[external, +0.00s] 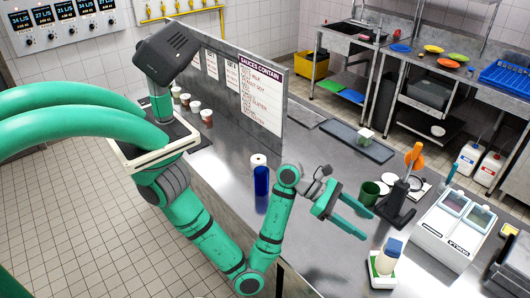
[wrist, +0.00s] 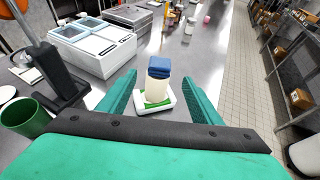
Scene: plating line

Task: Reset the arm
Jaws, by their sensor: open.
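My gripper (external: 357,221) is at the end of my green arm, above the steel counter. It is open, with its two fingers apart and nothing between them. In the wrist view my gripper (wrist: 158,98) has its fingers on either side of the line of sight. A cream bottle with a blue cap (wrist: 158,82) shows between them farther off, standing upright on a small white-and-green stand (wrist: 166,102). In the external view the same bottle (external: 385,262) is below and to the right of my gripper, apart from it.
A green cup (external: 369,193) stands close behind the fingers. A dark stand with an orange top (external: 400,195) and a white two-lidded machine (external: 450,228) are to the right. A blue cylinder (external: 261,183) stands left of the arm. A sign panel (external: 240,85) rises along the counter.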

